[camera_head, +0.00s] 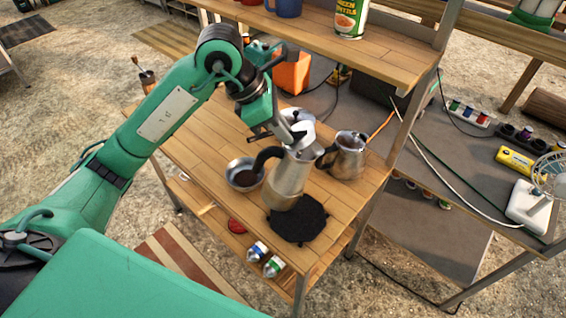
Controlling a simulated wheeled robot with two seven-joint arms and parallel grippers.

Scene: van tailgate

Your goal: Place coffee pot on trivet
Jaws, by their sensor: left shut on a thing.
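The metal coffee pot (289,180) has a black handle at its left. It stands about upright near the middle of the wooden table, its base overlapping the upper left edge of the black trivet (303,223) in the picture. I cannot tell whether the base touches the trivet or hangs just above it. My left gripper (283,131) comes down from above and is shut on the coffee pot near its top. The fingertips are partly hidden against the pot's lid. The right gripper is not in view.
A metal bowl (243,181) with dark contents sits left of the pot. A second metal pot (349,157) stands close at the right. A shelf (390,62) with a can (350,17) and a blue mug (286,6) overhangs the back. The table's front left is clear.

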